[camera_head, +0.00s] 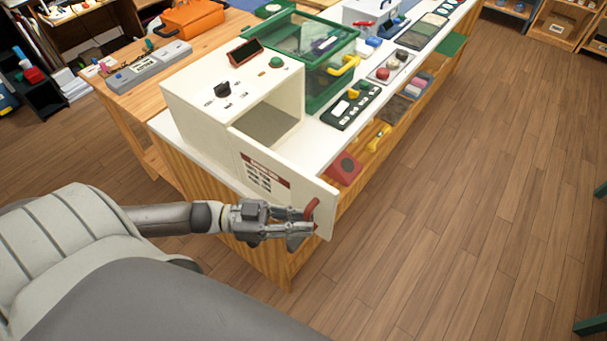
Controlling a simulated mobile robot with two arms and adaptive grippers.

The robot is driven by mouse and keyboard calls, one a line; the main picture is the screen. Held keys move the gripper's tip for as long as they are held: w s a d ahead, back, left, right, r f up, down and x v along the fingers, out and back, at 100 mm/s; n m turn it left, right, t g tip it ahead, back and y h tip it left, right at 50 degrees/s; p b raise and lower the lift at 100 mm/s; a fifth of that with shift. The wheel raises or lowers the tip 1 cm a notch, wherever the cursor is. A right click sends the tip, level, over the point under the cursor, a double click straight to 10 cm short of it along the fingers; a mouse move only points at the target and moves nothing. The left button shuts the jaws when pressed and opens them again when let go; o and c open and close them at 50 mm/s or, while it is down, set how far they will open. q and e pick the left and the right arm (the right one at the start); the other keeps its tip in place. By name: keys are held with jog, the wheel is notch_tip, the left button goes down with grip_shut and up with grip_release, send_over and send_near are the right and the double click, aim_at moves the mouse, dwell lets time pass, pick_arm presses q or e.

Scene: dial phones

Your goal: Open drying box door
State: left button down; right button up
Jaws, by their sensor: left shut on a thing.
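The drying box (202,122) is a white cabinet on the near end of the white counter. A black knob and several small buttons sit on its top face. Its white door (285,191), with a red-headed label, stands open and swung out toward me. Part of the box's grey inside shows behind the door. The red handle (311,208) is at the door's outer edge. My left gripper (306,226) is shut on this handle, with its fingers partly hiding it. My right gripper is not in view.
A green-framed clear box (318,88) with a yellow handle stands behind the drying box. Panels with buttons line the counter. An orange case (190,19) lies on the wooden table at the back left. Open wooden floor (450,200) fills the right side.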

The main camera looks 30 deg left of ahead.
pick_arm(q)
jog(key=c, duration=1.7)
grip_release()
jog(key=v, duration=1.2)
